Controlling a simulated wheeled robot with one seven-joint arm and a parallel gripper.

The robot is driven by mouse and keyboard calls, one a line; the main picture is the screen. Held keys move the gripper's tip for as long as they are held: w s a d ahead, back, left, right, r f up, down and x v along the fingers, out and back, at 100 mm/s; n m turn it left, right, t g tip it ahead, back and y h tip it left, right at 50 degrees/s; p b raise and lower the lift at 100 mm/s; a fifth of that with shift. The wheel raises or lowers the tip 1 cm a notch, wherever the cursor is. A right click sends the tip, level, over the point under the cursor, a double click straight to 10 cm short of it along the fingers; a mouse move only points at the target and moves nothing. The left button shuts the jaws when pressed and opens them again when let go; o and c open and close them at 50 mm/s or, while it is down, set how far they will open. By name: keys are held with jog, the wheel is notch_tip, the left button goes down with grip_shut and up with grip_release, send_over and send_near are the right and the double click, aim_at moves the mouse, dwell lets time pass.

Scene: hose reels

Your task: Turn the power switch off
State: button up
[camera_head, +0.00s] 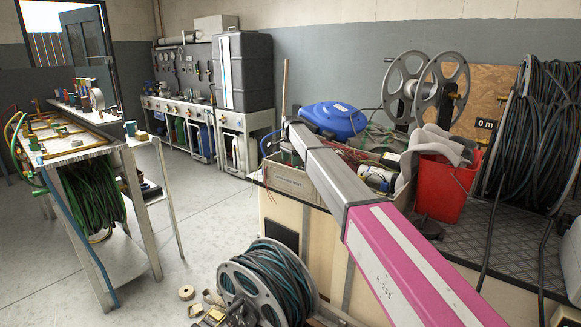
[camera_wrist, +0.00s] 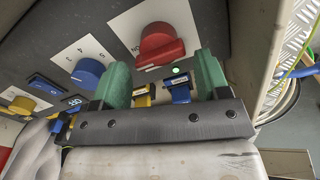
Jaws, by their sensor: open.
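A red rotary knob (camera_wrist: 158,47) sits on a white label plate on a grey panel in the wrist view. Lettering that seems to read ON, seen turned, is beside it. I take it as the power switch. A small green light (camera_wrist: 176,70) glows close to the knob. My gripper (camera_wrist: 158,70) is open, with its two green fingers apart and nothing between them. In the picture the fingertips lie to either side of the knob's lower part; whether they touch it I cannot tell. In the head view neither the knob nor my gripper can be made out.
The panel also carries a blue knob (camera_wrist: 87,72), a yellow knob (camera_wrist: 22,105) and blue and yellow connectors (camera_wrist: 180,92) near the fingers. In the head view, a red bucket (camera_head: 444,188) and a blue case (camera_head: 334,119) stand beside my pink arm. Floor (camera_head: 205,235) is open at left.

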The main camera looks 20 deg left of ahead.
aim_at(290, 165)
jog(key=shift+f, duration=1.55)
jog(key=c, duration=0.7)
